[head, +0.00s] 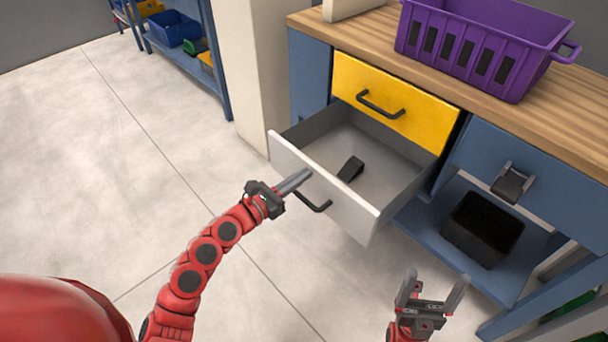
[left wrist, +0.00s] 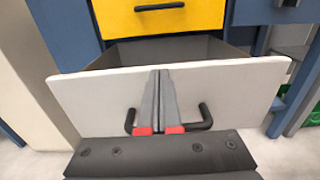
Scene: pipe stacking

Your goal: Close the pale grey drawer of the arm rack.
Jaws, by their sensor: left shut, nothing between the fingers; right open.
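The pale grey drawer (head: 333,198) is pulled out below a closed yellow drawer (head: 390,97) in a blue cabinet. A small black object (head: 351,169) lies inside it. The pale grey drawer's front (left wrist: 230,90) also shows in the left wrist view, with its black handle (left wrist: 206,115) partly hidden behind my fingers. My left gripper (head: 306,173) is shut and empty, its fingertips at the outer face of the drawer front. I cannot tell whether they touch it. My right gripper (head: 434,284) is open and empty, in front of the cabinet's lower right part.
A purple basket (head: 481,40) stands on the wooden worktop (head: 340,25). A black bin (head: 482,229) sits on the blue lower shelf (head: 432,222) right of the drawer. A pale pillar (head: 250,70) stands left of the cabinet. The floor (head: 110,180) at left is clear.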

